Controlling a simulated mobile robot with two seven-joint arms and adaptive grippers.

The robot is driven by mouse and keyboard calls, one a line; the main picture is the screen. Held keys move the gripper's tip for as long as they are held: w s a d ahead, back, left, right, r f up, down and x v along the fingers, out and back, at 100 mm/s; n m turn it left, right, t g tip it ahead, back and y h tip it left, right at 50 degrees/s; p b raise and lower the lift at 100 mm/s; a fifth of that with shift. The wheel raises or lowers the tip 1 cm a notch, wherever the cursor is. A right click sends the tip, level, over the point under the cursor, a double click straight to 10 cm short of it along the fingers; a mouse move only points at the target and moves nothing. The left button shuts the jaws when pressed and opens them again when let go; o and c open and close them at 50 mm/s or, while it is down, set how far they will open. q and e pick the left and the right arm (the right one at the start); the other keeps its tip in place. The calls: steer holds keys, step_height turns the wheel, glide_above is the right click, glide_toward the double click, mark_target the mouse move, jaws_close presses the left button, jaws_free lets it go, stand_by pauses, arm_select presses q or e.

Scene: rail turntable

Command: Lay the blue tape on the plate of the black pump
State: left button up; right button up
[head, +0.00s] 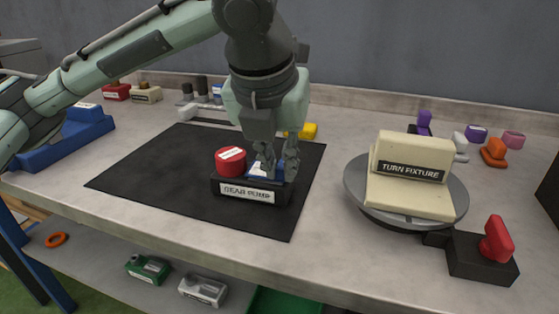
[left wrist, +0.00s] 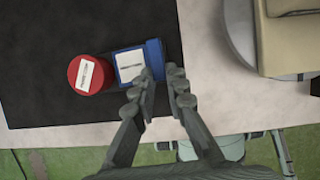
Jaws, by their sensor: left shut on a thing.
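The black pump (head: 238,193), labelled "GEAR PUMP", sits on the dark mat near its front right corner. A red round piece (head: 230,160) with a white label is on its left part; it also shows in the left wrist view (left wrist: 90,75). The blue tape (head: 257,171), with a white label, is at the pump's right part, beside the red piece. My left gripper (head: 277,172) points down there, shut on the tape's right edge; in the left wrist view the fingers (left wrist: 164,82) straddle the edge of the tape (left wrist: 128,66). I cannot tell whether the tape touches the plate.
A turntable (head: 355,188) with a cream block labelled "TURN FIXTURE" (head: 415,170) stands to the right, a red-handled black box (head: 482,258) in front of it. A yellow piece (head: 308,131) is behind the gripper. The mat's left part (head: 150,175) is clear.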

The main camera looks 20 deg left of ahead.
arm_select(q)
steer(key=shift+f, duration=0.3)
steer(key=o, duration=0.8)
